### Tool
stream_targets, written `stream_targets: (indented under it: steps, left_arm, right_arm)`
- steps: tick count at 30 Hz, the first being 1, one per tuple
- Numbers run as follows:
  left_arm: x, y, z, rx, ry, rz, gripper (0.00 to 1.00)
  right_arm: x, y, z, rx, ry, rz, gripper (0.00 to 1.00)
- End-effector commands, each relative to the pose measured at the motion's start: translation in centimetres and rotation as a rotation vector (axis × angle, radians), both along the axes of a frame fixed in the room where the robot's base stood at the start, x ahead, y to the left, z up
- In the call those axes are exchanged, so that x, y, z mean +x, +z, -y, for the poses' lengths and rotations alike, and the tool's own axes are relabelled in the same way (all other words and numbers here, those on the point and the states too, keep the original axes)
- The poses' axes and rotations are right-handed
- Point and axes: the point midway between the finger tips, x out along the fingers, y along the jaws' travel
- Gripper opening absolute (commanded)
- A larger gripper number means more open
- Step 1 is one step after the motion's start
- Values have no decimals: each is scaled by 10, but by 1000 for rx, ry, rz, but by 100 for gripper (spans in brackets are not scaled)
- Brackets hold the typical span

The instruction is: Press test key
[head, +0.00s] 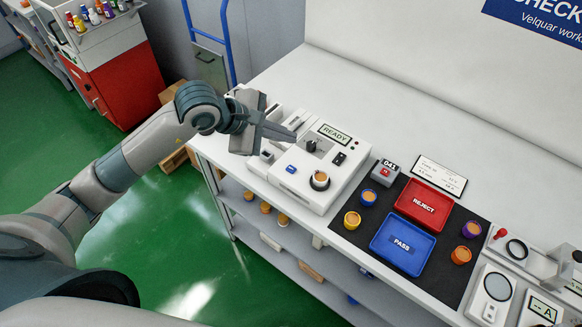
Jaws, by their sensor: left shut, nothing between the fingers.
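The white tester (333,196) stands at the left part of the bench, with its display (335,132) reading READY. A small blue key (291,169) sits on its front left top. A round tan-topped piece (320,180) sits in a dark ring on the tester, and a black knob (312,146) and dark switches (339,158) are behind it. My left gripper (291,135) is shut and empty, its fingers pointing right above the left side of the tester, behind the blue key in the picture and apart from it. It hides part of the tester's left side. My right gripper is out of view.
On a dark mat stand a red REJECT tray (453,211), a blue PASS tray (376,248) and several small round pots. More devices stand at the right. The back of the bench is clear.

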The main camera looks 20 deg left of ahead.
Motion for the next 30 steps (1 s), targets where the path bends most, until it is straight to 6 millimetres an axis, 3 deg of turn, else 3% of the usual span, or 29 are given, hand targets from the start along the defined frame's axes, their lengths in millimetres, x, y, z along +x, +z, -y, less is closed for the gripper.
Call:
stream_targets:
  steps: [14,30]
  left_arm:
    - [0,-7,1,-5,0,-2,0]
    - [-1,-64,1,-6,-1,-4,0]
  right_arm:
    - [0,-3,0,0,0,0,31]
    - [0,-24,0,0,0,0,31]
